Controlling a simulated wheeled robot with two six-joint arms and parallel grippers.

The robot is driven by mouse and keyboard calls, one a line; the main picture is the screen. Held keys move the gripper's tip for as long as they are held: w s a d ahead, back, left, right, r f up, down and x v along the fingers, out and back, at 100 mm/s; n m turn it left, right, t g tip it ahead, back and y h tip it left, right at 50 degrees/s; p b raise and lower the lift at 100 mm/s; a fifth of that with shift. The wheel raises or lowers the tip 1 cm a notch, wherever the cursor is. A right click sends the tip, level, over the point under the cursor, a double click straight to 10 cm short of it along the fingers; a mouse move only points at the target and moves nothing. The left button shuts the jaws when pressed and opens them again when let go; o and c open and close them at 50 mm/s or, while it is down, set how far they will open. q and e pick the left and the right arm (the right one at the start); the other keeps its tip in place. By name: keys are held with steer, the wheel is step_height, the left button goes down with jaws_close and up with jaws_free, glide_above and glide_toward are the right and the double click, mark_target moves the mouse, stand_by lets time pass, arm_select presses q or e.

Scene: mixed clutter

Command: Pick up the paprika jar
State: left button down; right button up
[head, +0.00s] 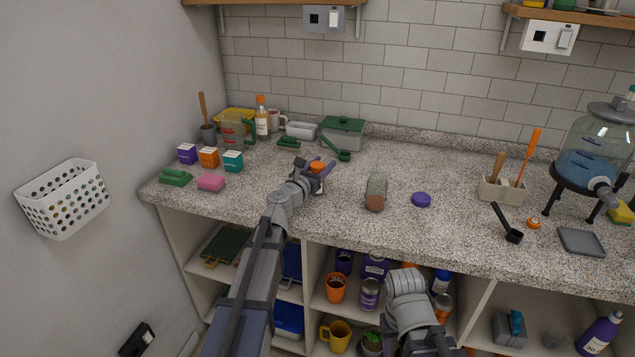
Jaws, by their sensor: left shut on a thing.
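My left gripper (319,169) reaches over the middle of the counter from the lower left. It is shut on a small orange-topped jar, which looks like the paprika jar (317,166). Only its orange top shows clearly; the gripper hides most of its body, and no label can be read. I cannot tell whether it touches the counter. My right arm shows at the bottom, in front of the lower shelves, but its gripper is not in view.
Small boxes (209,157) and a pink sponge (211,183) are left. A utensil holder (502,190) stands right.

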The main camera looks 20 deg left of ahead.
arm_select(q)
steer(key=shift+r, duration=0.1)
step_height(320, 180, up, 10)
steer(key=p, duration=1)
steer(key=c, duration=0.9)
jaws_free()
jaws_close()
step_height(320, 180, down, 4)
steer(key=b, duration=0.4)
